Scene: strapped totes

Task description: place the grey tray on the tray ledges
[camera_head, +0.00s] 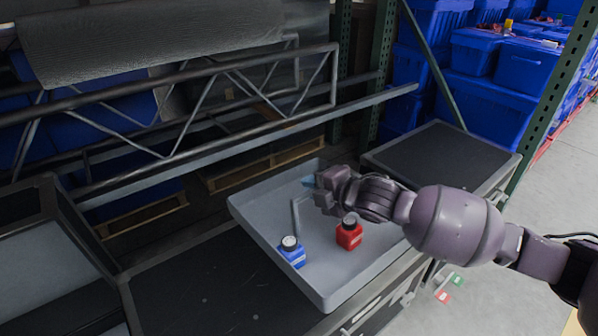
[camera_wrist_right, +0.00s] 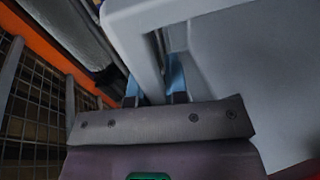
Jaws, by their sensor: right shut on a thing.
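The grey tray (camera_head: 335,285) is a shallow, wide tray in the middle of the head view. In the right wrist view, the blue fingertips (camera_wrist_right: 156,84) sit either side of a grey bar of the tray (camera_wrist_right: 125,22). I cannot clearly make out the tray ledges, or whether the tray touches anything beneath. My left gripper is not in view.
Dark-topped units stand left (camera_head: 200,285) and right (camera_head: 440,150) of the tray. A metal truss frame (camera_head: 200,100) crosses behind it, above wooden pallets (camera_head: 265,163). Blue totes (camera_head: 485,95) fill a rack at the back right. Bare floor (camera_head: 560,190) lies at right.

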